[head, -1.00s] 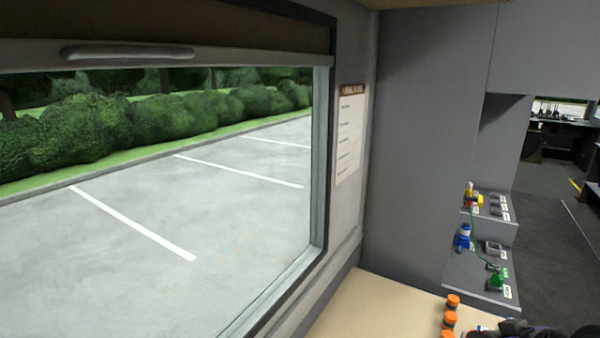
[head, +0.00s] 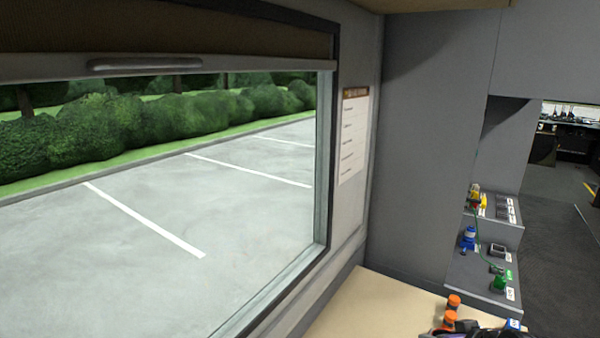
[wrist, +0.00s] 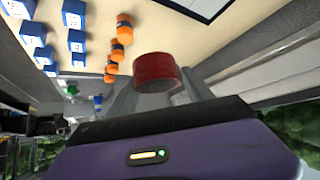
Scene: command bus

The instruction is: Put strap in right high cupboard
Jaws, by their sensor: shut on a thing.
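A red rolled strap (wrist: 157,70) sits between the two grey fingers of my gripper (wrist: 160,88) in the wrist view. The fingers are shut on it, and it is held clear of the light worktop seen beyond. In the head view only a dark part of my arm shows at the bottom edge, and the strap is out of sight. No cupboard can be clearly identified as the right high one. A beige underside (head: 440,4) shows along the top edge of the head view.
Orange-capped bottles (head: 451,302) stand on the beige worktop (head: 375,305). Blue-and-white boxes (wrist: 75,40) show in the wrist view. A grey stepped shelf (head: 480,265) holds coloured connectors. A large window (head: 150,210) fills the left, and an aisle (head: 550,230) runs at right.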

